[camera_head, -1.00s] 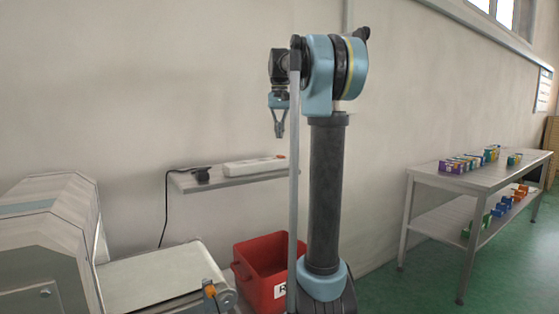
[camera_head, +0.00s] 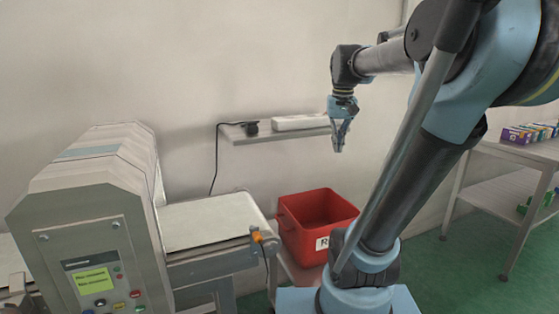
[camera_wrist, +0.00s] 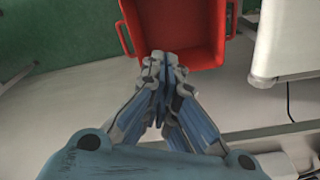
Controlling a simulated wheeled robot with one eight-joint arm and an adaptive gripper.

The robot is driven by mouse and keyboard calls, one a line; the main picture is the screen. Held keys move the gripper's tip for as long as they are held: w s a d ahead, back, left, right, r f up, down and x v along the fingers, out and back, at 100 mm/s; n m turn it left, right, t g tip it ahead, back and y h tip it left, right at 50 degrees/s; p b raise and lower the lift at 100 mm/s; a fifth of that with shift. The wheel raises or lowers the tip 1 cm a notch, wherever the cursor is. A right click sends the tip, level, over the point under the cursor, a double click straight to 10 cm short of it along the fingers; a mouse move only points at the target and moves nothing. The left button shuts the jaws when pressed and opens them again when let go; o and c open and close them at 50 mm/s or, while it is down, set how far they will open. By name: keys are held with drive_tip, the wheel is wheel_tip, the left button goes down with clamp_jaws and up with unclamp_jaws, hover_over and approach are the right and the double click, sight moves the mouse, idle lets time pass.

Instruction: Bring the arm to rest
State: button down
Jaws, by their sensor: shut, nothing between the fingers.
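My gripper (camera_head: 338,148) hangs pointing down in the head view, in front of the wall shelf's right end and above the right side of the red bin. In the wrist view my gripper (camera_wrist: 162,62) has its fingertips together with nothing between them, and they overlap the near edge of the red bin in the picture. My arm leans to the right in the head view, with its elbow cut off by the right edge.
The red bin (camera_head: 286,229) stands beside the conveyor belt (camera_head: 205,222) of the metal detector (camera_head: 88,205). A table (camera_head: 535,150) with small boxes stands at the right. Green floor shows between.

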drive_tip(key=s+f, duration=0.8)
drive_tip(key=f, duration=0.3)
drive_tip(key=s+f+t, duration=0.1)
drive_tip(key=s+f, duration=0.7)
drive_tip(key=f, duration=0.3)
drive_tip(key=shift+f+n, duration=0.15)
drive_tip(key=shift+n, duration=0.25)
drive_tip(key=w+r+n, duration=0.7)
drive_tip(key=w+r, duration=0.4)
drive_tip(key=r, duration=0.4)
drive_tip(key=w+r+n+g, duration=0.1)
drive_tip(key=w+r+n, duration=0.7)
drive_tip(key=w+r, duration=0.3)
drive_tip(key=w+r+n+g, duration=0.1)
drive_tip(key=w+r+n, duration=0.6)
drive_tip(key=r, duration=1.2)
drive_tip(key=w, duration=0.4)
drive_tip(key=shift+d+r, duration=0.2)
drive_tip(key=shift+r, duration=0.15)
drive_tip(key=shift+w+f, duration=0.1)
wheel_tip(320, 180, down, 14)
drive_tip(key=shift+r, duration=0.1)
